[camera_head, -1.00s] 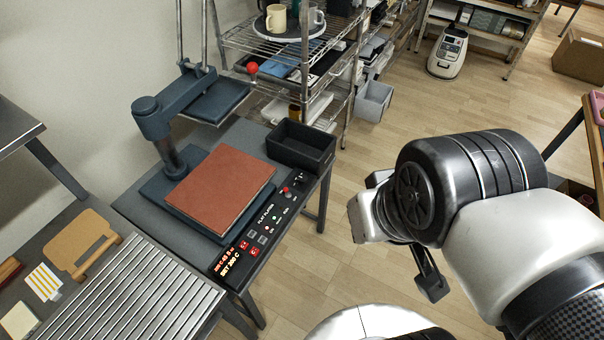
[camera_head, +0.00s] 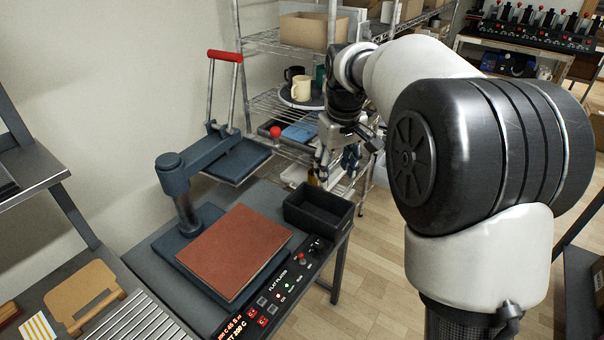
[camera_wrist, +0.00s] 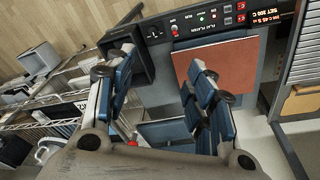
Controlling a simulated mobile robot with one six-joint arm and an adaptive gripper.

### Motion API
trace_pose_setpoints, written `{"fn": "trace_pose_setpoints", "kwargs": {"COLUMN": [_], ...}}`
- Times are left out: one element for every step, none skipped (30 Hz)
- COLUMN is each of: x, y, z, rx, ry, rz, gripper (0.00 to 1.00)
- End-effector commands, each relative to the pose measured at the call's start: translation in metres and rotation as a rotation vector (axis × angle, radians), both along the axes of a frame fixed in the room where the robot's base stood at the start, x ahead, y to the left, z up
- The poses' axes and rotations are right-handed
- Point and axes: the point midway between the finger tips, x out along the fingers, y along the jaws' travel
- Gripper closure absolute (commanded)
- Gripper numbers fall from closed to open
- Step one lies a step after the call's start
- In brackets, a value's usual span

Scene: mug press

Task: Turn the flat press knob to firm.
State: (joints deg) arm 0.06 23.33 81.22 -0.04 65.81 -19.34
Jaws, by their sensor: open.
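The flat press control panel (camera_head: 285,288) runs along the front edge of the press table. A small dark knob (camera_head: 317,243) is at its far right end, beside a red button (camera_head: 303,257); its pointer setting is too small to read. In the wrist view the knob (camera_wrist: 155,33) shows at the panel's left end, above the fingers. My gripper (camera_head: 336,165) hangs above and behind the black bin, pointing down. In the wrist view my gripper (camera_wrist: 150,74) is open with nothing between its fingers, apart from the panel.
The brown platen pad (camera_head: 235,250) lies on the press base. The raised press head (camera_head: 238,160) and its red-ball lever (camera_head: 275,132) stand behind it. The black bin (camera_head: 318,211) is close to the knob. A wire shelf (camera_head: 270,95) with mugs stands at the back.

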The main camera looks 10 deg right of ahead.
Motion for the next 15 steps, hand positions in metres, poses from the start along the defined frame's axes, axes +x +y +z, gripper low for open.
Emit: {"fn": "trace_pose_setpoints", "kwargs": {"x": [0.021, 0.032, 0.046, 0.056, 0.065, 0.077, 0.085, 0.092, 0.1, 0.106, 0.111, 0.116, 0.119, 0.121, 0.124], "y": [0.0, 0.0, 0.0, 0.0, 0.0, 0.0, 0.0, 0.0, 0.001, 0.001, 0.001, 0.001, 0.001, 0.001, 0.001], "z": [-0.024, -0.036, -0.052, -0.065, -0.079, -0.097, -0.111, -0.126, -0.145, -0.16, -0.173, -0.19, -0.202, -0.212, -0.224], "rx": [-0.003, -0.005, -0.007, -0.009, -0.01, -0.013, -0.013, -0.015, -0.015, -0.017, -0.016, -0.017, -0.018, -0.018, -0.018], "ry": [0.022, 0.032, 0.045, 0.054, 0.064, 0.078, 0.086, 0.095, 0.107, 0.117, 0.123, 0.133, 0.14, 0.146, 0.151], "rz": [0.02, 0.034, 0.051, 0.064, 0.078, 0.096, 0.109, 0.123, 0.14, 0.153, 0.163, 0.18, 0.189, 0.198, 0.209], "gripper": [0.51, 0.51, 0.51, 0.51, 0.51, 0.51, 0.51, 0.51, 0.51, 0.51, 0.51, 0.51, 0.51, 0.51, 0.51]}}
